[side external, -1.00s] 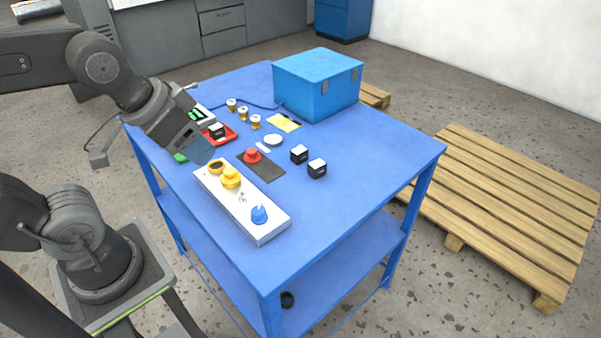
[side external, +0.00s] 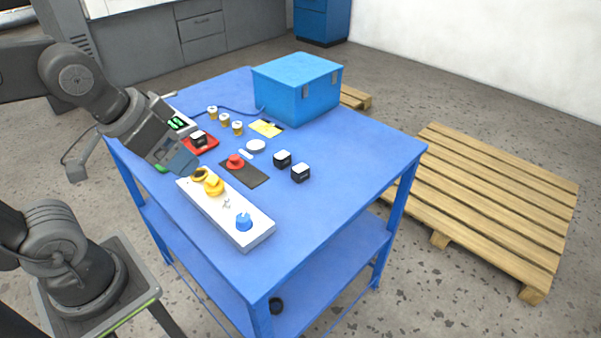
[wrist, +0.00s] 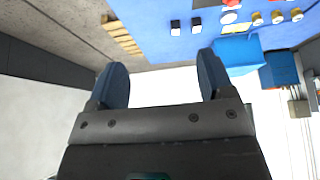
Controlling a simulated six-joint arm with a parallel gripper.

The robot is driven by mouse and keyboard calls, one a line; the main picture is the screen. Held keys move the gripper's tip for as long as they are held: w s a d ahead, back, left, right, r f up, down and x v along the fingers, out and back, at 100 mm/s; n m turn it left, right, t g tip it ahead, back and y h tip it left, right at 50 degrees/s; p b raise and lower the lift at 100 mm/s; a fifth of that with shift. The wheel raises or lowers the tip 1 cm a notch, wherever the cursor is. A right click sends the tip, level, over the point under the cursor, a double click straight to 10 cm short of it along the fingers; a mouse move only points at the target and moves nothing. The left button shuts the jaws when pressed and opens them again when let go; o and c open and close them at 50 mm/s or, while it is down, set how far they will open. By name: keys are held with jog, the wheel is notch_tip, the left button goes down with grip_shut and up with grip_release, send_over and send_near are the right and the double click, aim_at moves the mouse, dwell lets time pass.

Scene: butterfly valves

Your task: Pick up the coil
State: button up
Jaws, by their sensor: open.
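Two black blocks with white tops, which look like coils, sit side by side on the blue table: the nearer one (side external: 300,173) and the farther one (side external: 282,159). They also show near the top of the wrist view, the left one (wrist: 175,27) and the right one (wrist: 197,26). A third similar block (side external: 198,139) sits on a red tray (side external: 210,146). I cannot tell which is the task's coil. My gripper (wrist: 162,78) is open and empty. In the side view it hangs over the table's left part, left of the two blocks, touching none of them.
A white panel (side external: 252,233) carries yellow and blue valve parts. A red knob (side external: 235,161) stands on a dark plate, near a white disc (side external: 256,146). Several brass fittings (side external: 224,120) and a large blue box (side external: 297,90) are farther back. The table's right side is clear.

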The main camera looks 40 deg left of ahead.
jog(key=m+g+y, duration=0.5)
jog(key=m, duration=1.4)
send_over(301, 168)
jog(key=d, duration=0.5)
notch_tip(301, 168, down, 12)
jog(key=r, duration=0.1)
jog(key=shift+h, duration=0.3)
jog(key=x, duration=1.4)
jog(key=shift+s, duration=0.35)
jog(key=shift+c, duration=0.4)
jog(key=c, duration=1)
jog(key=shift+o, duration=0.2)
